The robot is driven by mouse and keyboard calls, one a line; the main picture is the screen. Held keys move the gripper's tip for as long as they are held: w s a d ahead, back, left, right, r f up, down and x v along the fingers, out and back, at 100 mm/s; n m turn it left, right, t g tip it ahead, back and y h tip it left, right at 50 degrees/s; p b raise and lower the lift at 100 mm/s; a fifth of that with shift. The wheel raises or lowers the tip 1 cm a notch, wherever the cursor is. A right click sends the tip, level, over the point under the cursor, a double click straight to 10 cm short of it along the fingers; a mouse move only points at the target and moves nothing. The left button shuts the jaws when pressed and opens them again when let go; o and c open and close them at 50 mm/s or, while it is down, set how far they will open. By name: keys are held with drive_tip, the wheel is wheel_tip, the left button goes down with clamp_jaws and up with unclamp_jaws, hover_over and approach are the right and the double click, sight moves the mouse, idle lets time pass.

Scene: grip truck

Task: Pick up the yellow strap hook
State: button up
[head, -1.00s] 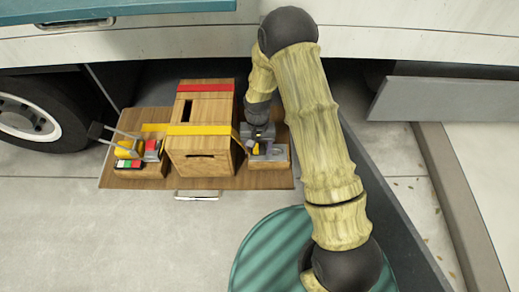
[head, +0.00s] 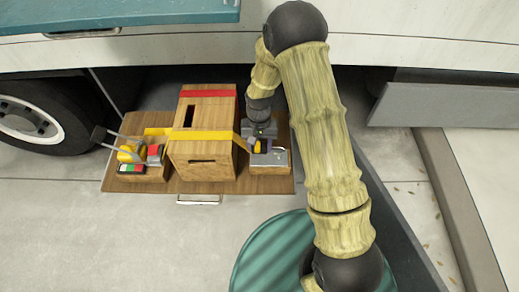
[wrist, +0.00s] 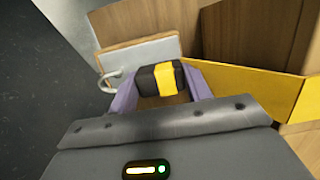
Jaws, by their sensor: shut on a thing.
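The yellow strap hook (wrist: 166,78) is a small black block with a yellow band. In the wrist view it sits between the purple fingers of my gripper (wrist: 161,91), which is shut on it. In the head view my gripper (head: 258,146) is just right of the wooden crate (head: 203,165), over a small wooden block with a grey metal plate (head: 272,159). The yellow strap (head: 200,135) crosses the crate and reaches its right edge beside my gripper. It also shows at right in the wrist view (wrist: 255,97). I cannot tell whether the hook touches the block.
A red strap (head: 208,93) crosses the crate's far part. A ratchet with a lever and coloured buttons (head: 131,168) stand on the left block. All rest on a wooden board (head: 225,187) with a front handle.

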sight(261, 148)
wheel_tip(261, 148, up, 6)
drive_tip(key=shift+f+p, duration=0.1)
drive_tip(key=shift+p, duration=0.35)
drive_tip(key=shift+d+p, duration=0.3)
drive_tip(key=shift+d, duration=0.1)
drive_tip(key=shift+s+a, duration=0.1)
idle(0.4)
drive_tip(key=shift+r+p, duration=2.1)
drive_tip(key=shift+r, duration=0.15)
